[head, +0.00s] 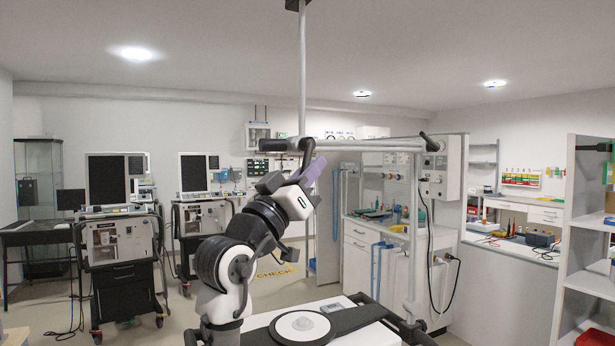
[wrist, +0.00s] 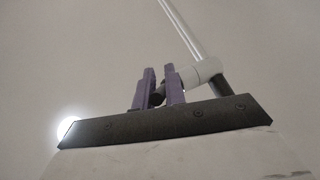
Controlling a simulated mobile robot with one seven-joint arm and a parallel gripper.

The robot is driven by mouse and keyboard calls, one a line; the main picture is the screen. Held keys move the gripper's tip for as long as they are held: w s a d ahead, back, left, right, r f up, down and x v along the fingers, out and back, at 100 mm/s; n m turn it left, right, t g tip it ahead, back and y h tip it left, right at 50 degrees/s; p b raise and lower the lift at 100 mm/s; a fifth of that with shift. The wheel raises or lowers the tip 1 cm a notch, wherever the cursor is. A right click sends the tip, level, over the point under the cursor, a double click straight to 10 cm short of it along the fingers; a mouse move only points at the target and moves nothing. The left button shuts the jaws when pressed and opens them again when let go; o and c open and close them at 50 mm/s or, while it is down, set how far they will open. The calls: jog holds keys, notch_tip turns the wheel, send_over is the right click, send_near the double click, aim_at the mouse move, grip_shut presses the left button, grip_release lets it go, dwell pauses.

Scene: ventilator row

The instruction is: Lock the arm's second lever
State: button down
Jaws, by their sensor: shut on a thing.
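My gripper (head: 312,168) is raised in the middle of the head view, just below the left part of a white jointed arm (head: 370,145). Its purple fingers also show in the wrist view (wrist: 160,72), close together on a small dark lever (wrist: 158,95). In the head view a dark curved piece (head: 307,149) at the arm's joint meets the fingertips. I cannot tell which numbered lever this is, or its lock position. In the wrist view a white collar (wrist: 200,73) and a dark joint piece (wrist: 222,86) sit right of the fingers.
A pale vertical pole (head: 302,75) drops from the ceiling to the jointed arm. Another dark joint (head: 431,141) sits at its right end. Two ventilator carts (head: 120,248) (head: 202,222) stand at the left. A counter (head: 362,262) and open shelves (head: 588,280) are on the right.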

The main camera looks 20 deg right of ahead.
dwell(0.3)
jog(key=c, duration=1.5)
grip_release()
jog(key=shift+o, duration=0.2)
jog(key=b+v, duration=0.4)
jog(key=v, duration=0.9)
jog(key=shift+s+a+f+b, duration=0.2)
jog(key=shift+a+f+b, duration=0.05)
jog(key=shift+b, duration=0.1)
